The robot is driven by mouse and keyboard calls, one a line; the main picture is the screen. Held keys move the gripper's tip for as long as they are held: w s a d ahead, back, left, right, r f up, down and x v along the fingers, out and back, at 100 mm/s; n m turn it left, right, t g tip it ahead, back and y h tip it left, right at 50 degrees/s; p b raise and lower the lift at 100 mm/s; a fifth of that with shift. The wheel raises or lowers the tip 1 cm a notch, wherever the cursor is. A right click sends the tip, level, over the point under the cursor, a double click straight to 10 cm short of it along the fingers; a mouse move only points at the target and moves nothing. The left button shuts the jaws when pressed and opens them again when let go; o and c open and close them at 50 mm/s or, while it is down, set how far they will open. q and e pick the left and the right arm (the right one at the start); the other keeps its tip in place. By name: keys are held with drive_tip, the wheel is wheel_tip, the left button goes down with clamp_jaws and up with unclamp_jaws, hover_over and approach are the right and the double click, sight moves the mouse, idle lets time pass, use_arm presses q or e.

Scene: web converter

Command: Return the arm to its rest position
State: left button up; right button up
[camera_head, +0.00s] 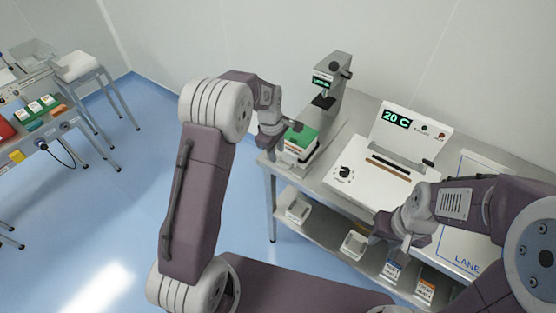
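My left arm rises from the lower left and bends over toward the steel table. Its gripper (277,150) points down at the table's left end, right beside a green-topped white stack (301,138). I cannot tell whether it touches the stack or whether its fingers are apart. My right arm comes in from the right edge. Its gripper (392,246) hangs at the table's front side, in front of the white device with the "20 C" display (397,119). Its fingertips are small and dark, so their opening is unclear. I see nothing held in it.
The steel table (335,230) has a lower shelf with white trays (354,244) and labelled boxes (425,289). A grey instrument (333,80) stands at the back. A "LANE" marked area (455,250) lies to the right. Another bench (60,125) stands far left, with open blue floor between.

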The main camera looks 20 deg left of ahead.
use_arm(q)
drive_tip(key=shift+r, duration=0.45)
drive_tip(key=s+r+m, duration=0.2)
drive_tip(key=s+r, duration=0.3)
drive_tip(key=s, duration=0.3)
drive_tip(key=s+f+m, duration=0.2)
drive_tip(key=s+m, duration=0.4)
drive_tip(key=s, duration=0.1)
drive_tip(key=s+a+f+m, duration=0.1)
drive_tip(key=s+f+m, duration=0.1)
drive_tip(key=s+m, duration=0.4)
drive_tip(key=shift+s+a+f+g+b, duration=0.2)
drive_tip(key=shift+s+f+g+b, duration=0.2)
drive_tip(key=shift+s, duration=0.5)
drive_tip(key=shift+s, duration=0.15)
